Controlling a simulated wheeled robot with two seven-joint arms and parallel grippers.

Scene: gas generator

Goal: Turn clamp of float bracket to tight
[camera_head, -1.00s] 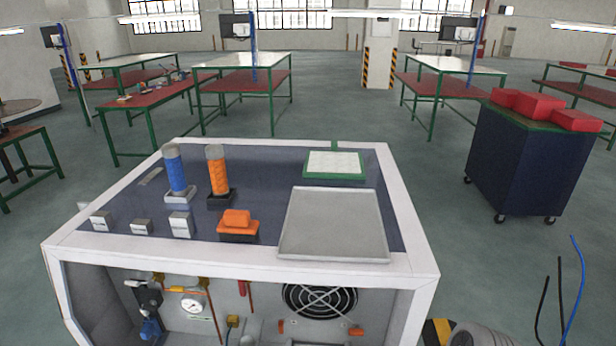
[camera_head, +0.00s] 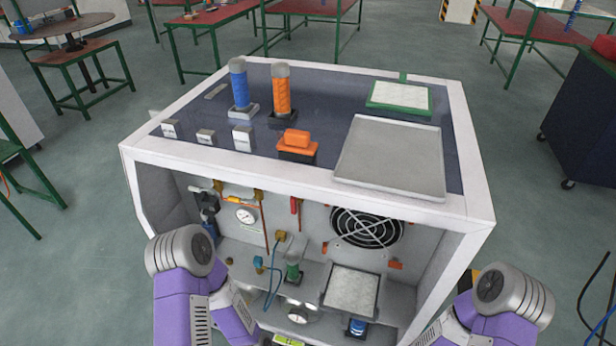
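The gas generator (camera_head: 470,207) is a white-framed cabinet with an open front. I cannot tell for sure which part inside is the float bracket or its clamp. A green cylinder (camera_head: 293,269) stands on a grey shelf inside, beside a brass fitting (camera_head: 280,237) and a blue tube (camera_head: 274,290). Red and orange handles (camera_head: 295,206) (camera_head: 395,264) show on the back panel. My arms come in at the bottom left and bottom right, in front of the cabinet. Both grippers are outside the picture.
The cabinet top carries a blue cylinder (camera_head: 239,86), an orange cylinder (camera_head: 281,90), an orange block (camera_head: 297,141) and a grey tray (camera_head: 391,157). A gauge (camera_head: 246,215) and a black fan (camera_head: 366,228) are on the back panel. Open floor lies left of the cabinet.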

